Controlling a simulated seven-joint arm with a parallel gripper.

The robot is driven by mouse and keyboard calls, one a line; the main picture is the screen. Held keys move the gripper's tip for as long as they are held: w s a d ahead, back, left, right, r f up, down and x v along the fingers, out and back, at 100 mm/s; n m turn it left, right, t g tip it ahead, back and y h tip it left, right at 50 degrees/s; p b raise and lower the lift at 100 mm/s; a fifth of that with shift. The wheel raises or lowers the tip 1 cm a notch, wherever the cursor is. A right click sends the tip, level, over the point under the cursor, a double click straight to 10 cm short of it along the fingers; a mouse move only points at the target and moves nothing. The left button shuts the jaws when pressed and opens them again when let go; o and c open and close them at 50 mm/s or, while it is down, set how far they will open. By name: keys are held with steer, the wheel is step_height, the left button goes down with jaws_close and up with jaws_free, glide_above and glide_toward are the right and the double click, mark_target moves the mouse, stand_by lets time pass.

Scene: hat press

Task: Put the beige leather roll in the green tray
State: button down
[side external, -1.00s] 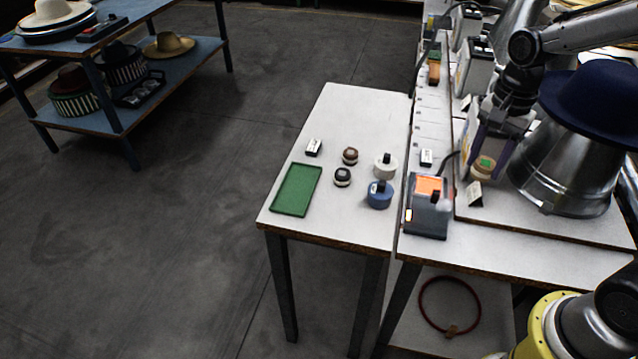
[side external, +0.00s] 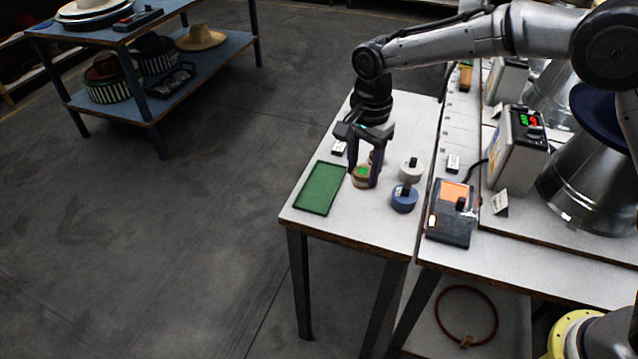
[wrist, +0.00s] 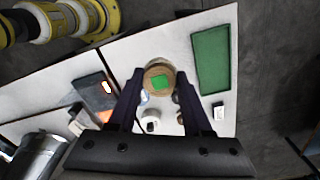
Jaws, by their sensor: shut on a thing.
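The beige leather roll (side external: 361,174), round with a green patch on top, is between the fingers of my gripper (side external: 365,168). My gripper is shut on it and points down, just right of the green tray (side external: 319,188). In the wrist view the roll (wrist: 152,68) shows between the fingertips, and the green tray (wrist: 212,60) lies to its right. The tray is flat, rectangular and empty. I cannot tell exactly how high the roll is above the white table.
A white spool (side external: 410,172) and a blue spool (side external: 404,199) stand right of my gripper. A small white label block (side external: 338,148) lies behind the tray. An orange-topped grey device (side external: 452,208) stands further right. My gripper hides part of the table.

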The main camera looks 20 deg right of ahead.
steer(key=w+a+f, duration=0.3)
steer(key=w+f, duration=0.1)
steer(key=w, duration=0.3)
glide_above(317, 195)
step_height(317, 195, down, 5)
steer(key=shift+d, duration=0.1)
steer(key=shift+f, duration=1.6)
steer(key=shift+f, duration=0.2)
steer(key=shift+c, duration=1.7)
jaws_free()
step_height(317, 195, up, 12)
steer(key=shift+r, duration=0.2)
